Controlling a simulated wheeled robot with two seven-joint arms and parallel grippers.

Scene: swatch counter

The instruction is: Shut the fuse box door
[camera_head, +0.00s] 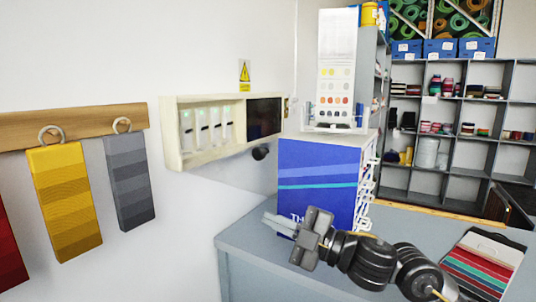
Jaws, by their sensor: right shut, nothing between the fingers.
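The cream fuse box (173,140) is on the white wall, left of the picture's middle. Several white switches (207,127) with small green lights show in its left part, uncovered. A dark panel (264,118) fills its right part, with a small latch-like piece at the far right edge. I cannot clearly tell the door from the frame or how far it stands open. My right gripper (272,222) is shut and empty, its fingers pointing left, below and apart from the fuse box, in front of the blue box's lower corner. My left gripper is not in view.
A blue box (318,168) stands on the grey counter (245,245), with a colour chart stand (336,75) on top. A black knob (261,153) sits just under the fuse box. Yellow (64,200) and grey (131,180) swatches hang at left. A swatch folder (482,262) lies at right.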

